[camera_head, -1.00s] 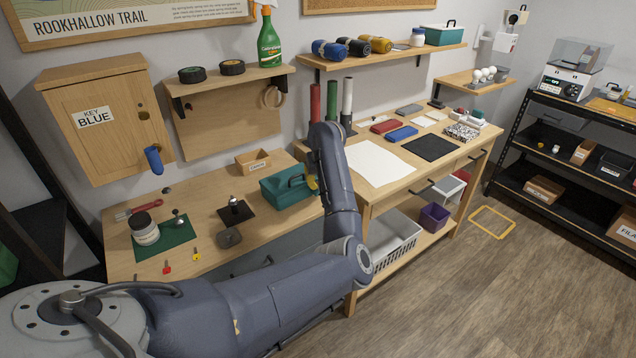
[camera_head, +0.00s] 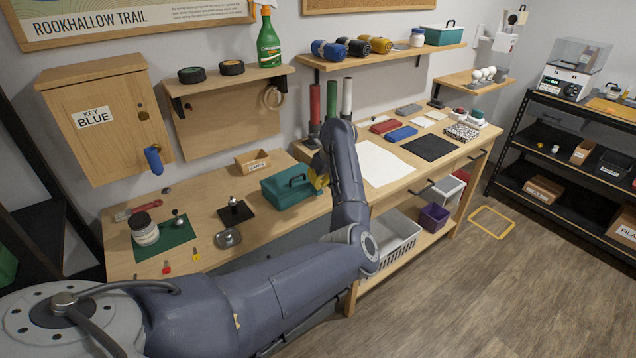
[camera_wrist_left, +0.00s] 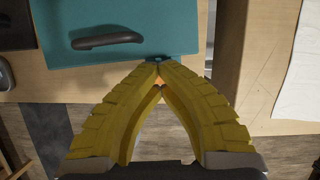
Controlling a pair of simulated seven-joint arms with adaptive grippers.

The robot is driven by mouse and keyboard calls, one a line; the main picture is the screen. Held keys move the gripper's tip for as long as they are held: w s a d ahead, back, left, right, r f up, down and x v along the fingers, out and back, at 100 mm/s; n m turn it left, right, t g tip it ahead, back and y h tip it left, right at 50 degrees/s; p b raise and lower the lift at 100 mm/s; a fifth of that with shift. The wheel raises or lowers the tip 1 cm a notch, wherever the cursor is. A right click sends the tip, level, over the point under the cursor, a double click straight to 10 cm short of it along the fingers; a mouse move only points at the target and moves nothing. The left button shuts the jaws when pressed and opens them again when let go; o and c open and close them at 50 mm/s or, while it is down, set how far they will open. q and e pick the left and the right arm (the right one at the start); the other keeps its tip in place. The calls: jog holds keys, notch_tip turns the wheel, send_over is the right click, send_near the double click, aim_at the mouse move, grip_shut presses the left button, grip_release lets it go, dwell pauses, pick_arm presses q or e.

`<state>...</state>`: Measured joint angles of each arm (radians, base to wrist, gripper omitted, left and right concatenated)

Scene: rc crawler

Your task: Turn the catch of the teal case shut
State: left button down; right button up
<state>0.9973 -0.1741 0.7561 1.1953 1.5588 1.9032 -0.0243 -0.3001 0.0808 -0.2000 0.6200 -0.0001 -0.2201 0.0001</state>
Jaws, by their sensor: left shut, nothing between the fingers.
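The teal case (camera_head: 283,190) sits on the wooden bench near its right end, with a dark handle on its lid. It also fills the top of the left wrist view (camera_wrist_left: 180,22). A small dark catch (camera_wrist_left: 159,59) shows at the case's near edge, by my fingertips. My left gripper (camera_head: 317,180) has yellow fingers and is at the right end of the case. In the left wrist view the fingertips (camera_wrist_left: 158,68) meet with nothing held; I cannot tell whether they touch the catch. The catch's angle is unclear. My right gripper is not in view.
A dark mat (camera_head: 236,212) with a small metal part lies left of the case. A wooden box (camera_head: 253,162) stands behind it. The second bench (camera_head: 395,188) with white paper (camera_head: 378,160) is to the right, beyond a gap. Another teal box (camera_head: 445,37) is on the shelf.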

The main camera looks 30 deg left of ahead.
pick_arm(q)
jog(key=c, duration=2.1)
grip_release()
jog(key=shift+c, duration=0.2)
jog(key=o, duration=1.1)
jog(key=shift+d, duration=0.1)
jog(key=shift+r, duration=0.15)
jog(key=v, duration=1.1)
jog(key=shift+d+r, duration=0.2)
jog(key=shift+r, duration=0.15)
